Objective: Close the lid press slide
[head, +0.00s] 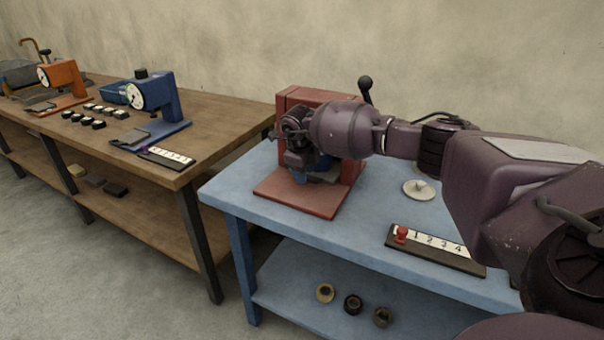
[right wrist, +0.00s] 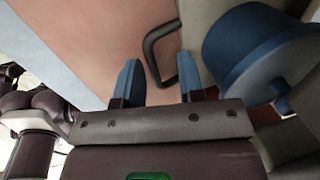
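The red press (head: 300,98) stands on the blue table, with a flat red base and a dark lever with a round knob (head: 366,83). My right arm reaches across its front, and my right gripper (head: 290,140) is at the press, hiding much of its middle. In the right wrist view my right gripper (right wrist: 158,80) has its two blue fingertips apart. A dark U-shaped handle (right wrist: 152,48) lies between and just beyond them, close to the right-hand finger; I cannot tell whether they touch. A blue cylinder (right wrist: 255,45) is to the right. My left gripper is out of view.
On the blue table (head: 235,190) are a pale disc (head: 419,189) and a numbered strip (head: 435,248) with a red peg. Several rings lie on its lower shelf. A wooden table (head: 215,125) at left holds a blue press (head: 165,105) and an orange press (head: 62,78).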

